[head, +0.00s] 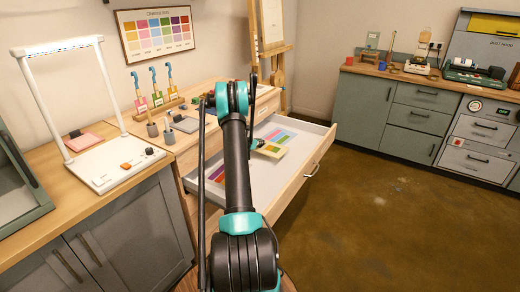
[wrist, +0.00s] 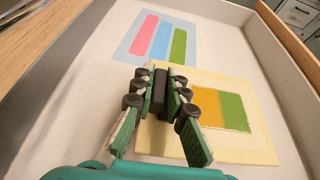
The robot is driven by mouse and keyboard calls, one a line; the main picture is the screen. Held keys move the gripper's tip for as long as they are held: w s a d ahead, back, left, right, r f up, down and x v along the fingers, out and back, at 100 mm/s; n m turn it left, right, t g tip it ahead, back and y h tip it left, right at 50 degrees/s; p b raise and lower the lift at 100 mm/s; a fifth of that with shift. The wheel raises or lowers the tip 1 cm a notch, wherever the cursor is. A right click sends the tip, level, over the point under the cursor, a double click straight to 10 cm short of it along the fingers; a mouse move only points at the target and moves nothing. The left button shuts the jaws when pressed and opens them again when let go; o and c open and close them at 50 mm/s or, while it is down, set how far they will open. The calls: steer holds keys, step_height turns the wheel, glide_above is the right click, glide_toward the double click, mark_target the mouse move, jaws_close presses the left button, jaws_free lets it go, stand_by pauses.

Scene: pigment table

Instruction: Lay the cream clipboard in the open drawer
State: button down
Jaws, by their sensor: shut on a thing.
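The cream clipboard (wrist: 262,150) has a black clip (wrist: 160,92) and a sheet with orange and green blocks. My gripper (wrist: 158,85) is shut on the clip at one end. In the head view the clipboard (head: 272,151) is inside the outline of the open drawer (head: 250,190). It looks about level and close to the drawer's pale floor. I cannot tell whether it touches the floor. My gripper (head: 258,144) shows partly behind my arm there.
A card with pink, blue and green stripes (wrist: 155,38) lies in the drawer, partly beside the clipboard. Another coloured card (head: 217,173) lies nearer the drawer's left side. The drawer's front wall (head: 300,184) and side walls stand around. A dark clipboard (head: 185,124) lies on the wooden top.

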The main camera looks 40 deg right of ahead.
mark_target(260, 148)
steer(key=shift+f, duration=2.1)
steer(key=c, duration=1.5)
jaws_free()
steer(key=shift+f, duration=0.1)
steer(key=shift+c, duration=0.2)
